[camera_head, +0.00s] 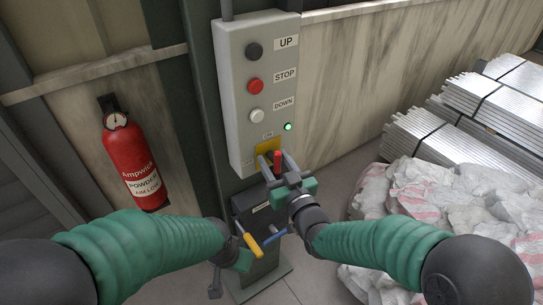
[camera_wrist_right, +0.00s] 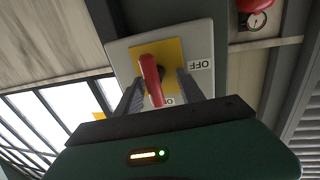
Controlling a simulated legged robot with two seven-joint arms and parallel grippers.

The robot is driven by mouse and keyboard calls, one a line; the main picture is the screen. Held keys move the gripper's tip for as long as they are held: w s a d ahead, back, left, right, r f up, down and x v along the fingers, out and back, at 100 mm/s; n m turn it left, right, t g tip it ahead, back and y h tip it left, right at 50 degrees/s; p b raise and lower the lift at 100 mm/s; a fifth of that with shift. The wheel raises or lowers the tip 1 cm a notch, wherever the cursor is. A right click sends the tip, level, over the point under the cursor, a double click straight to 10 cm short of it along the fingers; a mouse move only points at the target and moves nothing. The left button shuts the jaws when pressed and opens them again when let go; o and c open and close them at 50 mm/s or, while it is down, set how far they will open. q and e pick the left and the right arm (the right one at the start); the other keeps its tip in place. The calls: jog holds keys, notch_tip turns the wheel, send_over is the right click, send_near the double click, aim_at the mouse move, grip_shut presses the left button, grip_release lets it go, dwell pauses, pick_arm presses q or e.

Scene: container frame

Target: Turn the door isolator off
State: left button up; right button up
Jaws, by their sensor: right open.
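The door isolator is a red rotary handle (camera_head: 277,160) on a yellow plate (camera_head: 263,147), low on a grey control box (camera_head: 240,90). My right gripper (camera_head: 271,163) is open at the isolator, with a finger on either side of the handle. In the right wrist view the red handle (camera_wrist_right: 151,78) stands between the two fingers (camera_wrist_right: 160,78), over the yellow plate (camera_wrist_right: 171,52). An OFF label (camera_wrist_right: 200,65) is right of the plate, and the ON label is partly hidden. My left gripper (camera_head: 226,274) is low, away from the box; its fingers are unclear.
UP, STOP and DOWN buttons and a lit green lamp (camera_head: 288,127) are on the box. A fire extinguisher (camera_head: 133,160) hangs left. White sacks (camera_head: 440,205) and metal stacks (camera_head: 425,140) lie right.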

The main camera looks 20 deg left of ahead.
jog(key=shift+d, duration=0.3)
jog(key=shift+c, duration=0.7)
jog(key=shift+w+d, duration=0.1)
jog(key=shift+d, duration=0.1)
jog(key=shift+c, duration=3.5)
jog(key=shift+a, duration=0.25)
grip_shut()
pick_arm(q)
jog(key=shift+s+d+r, duration=0.1)
jog(key=shift+d, duration=0.2)
jog(key=shift+d, duration=0.15)
pick_arm(e)
jog(key=shift+d, duration=0.15)
